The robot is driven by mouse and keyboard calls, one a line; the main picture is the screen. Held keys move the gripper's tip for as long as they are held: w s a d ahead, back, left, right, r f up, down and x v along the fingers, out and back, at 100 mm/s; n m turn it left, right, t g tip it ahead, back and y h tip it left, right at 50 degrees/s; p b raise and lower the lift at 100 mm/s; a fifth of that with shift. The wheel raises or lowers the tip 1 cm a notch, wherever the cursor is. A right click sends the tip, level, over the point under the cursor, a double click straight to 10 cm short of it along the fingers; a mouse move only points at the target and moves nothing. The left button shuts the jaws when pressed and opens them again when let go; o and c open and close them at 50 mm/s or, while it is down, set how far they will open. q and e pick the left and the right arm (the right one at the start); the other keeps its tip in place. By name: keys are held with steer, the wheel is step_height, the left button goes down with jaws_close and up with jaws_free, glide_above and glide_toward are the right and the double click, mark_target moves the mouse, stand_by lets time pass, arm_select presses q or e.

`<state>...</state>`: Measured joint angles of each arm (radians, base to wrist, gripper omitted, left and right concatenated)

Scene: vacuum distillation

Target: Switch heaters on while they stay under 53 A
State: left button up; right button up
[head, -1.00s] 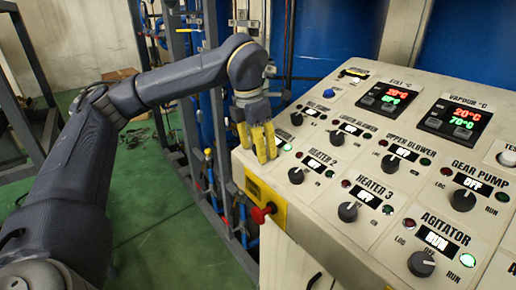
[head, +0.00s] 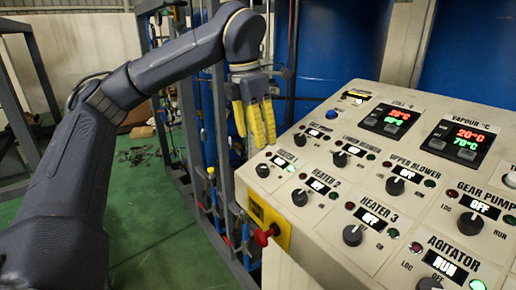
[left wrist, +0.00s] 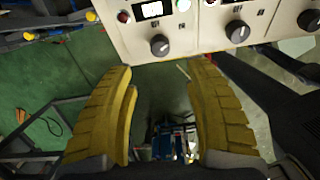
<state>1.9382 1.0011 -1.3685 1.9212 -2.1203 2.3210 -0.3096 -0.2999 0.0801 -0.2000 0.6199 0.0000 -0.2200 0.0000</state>
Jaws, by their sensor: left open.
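My left gripper (head: 254,122) has yellow fingers, spread apart and empty, just beyond the panel's left edge near heater 1. In the left wrist view its fingers (left wrist: 160,115) frame open space below the panel edge. The heater 1 knob (head: 262,170), heater 2 knob (head: 299,197) and heater 3 knob (head: 352,234) are black dials in a row. Each has a small display; the heater 3 display (head: 370,218) appears to read OFF, while the heater 1 display (head: 279,161) and heater 2 display (head: 317,186) are too small to read surely. No ampere reading is visible. My right gripper is out of view.
The sloped panel also carries a lower blower knob (head: 340,159), upper blower knob (head: 395,187) and gear pump knob (head: 470,223). A red button (head: 262,237) juts from the panel's front. Metal frames stand left; blue tanks stand behind.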

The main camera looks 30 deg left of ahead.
arm_select(q)
steer(key=shift+s+a+r, duration=0.1)
steer(key=shift+r, duration=0.8)
